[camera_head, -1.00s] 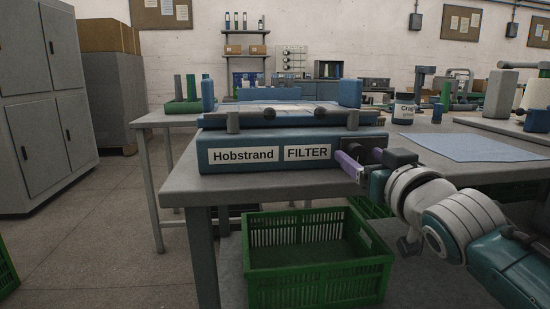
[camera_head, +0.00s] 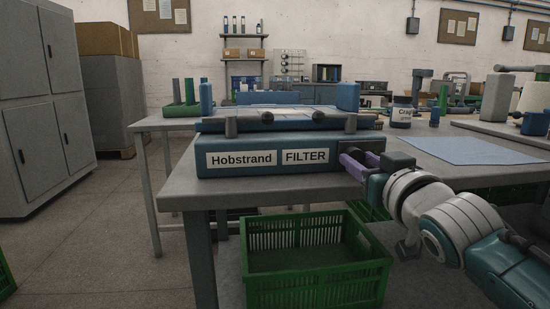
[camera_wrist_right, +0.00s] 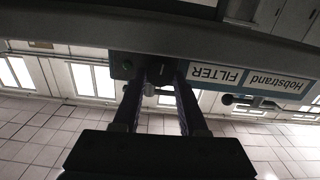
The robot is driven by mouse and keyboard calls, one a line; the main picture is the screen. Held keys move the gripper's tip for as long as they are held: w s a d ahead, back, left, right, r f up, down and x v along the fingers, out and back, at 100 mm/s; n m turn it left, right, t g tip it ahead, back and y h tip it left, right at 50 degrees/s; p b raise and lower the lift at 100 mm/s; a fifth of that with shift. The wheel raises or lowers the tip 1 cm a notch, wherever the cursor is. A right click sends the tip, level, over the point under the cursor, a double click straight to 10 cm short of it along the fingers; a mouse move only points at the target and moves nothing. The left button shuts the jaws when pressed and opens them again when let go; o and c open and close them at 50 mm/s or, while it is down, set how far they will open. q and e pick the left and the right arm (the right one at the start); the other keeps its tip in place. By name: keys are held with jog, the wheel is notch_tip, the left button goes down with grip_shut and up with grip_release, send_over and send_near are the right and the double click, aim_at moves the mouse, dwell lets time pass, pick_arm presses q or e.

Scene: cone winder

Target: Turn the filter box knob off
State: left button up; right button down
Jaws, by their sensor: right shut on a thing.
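The blue filter box (camera_head: 243,160), labelled "Hobstrand FILTER", sits along the front edge of the grey table. My right gripper (camera_head: 352,163) is at the right end of its front face, with its purple fingers pointing left. The right wrist view shows the box upside down, with the FILTER label (camera_wrist_right: 213,74) beside the fingers. There my right gripper (camera_wrist_right: 158,68) reaches the dark knob (camera_wrist_right: 160,73) and is shut on it. The fingers hide part of the knob, and its setting cannot be read. My left gripper is out of view.
A blue sheet (camera_head: 465,150) lies on the table to the right, with a labelled jar (camera_head: 402,112) behind. Grey cabinets (camera_head: 45,120) stand at the left; the floor between is clear.

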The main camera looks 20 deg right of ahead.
jog(key=shift+n+p, duration=0.3)
jog(key=shift+n, duration=0.3)
jog(key=shift+c, duration=2.2)
grip_release()
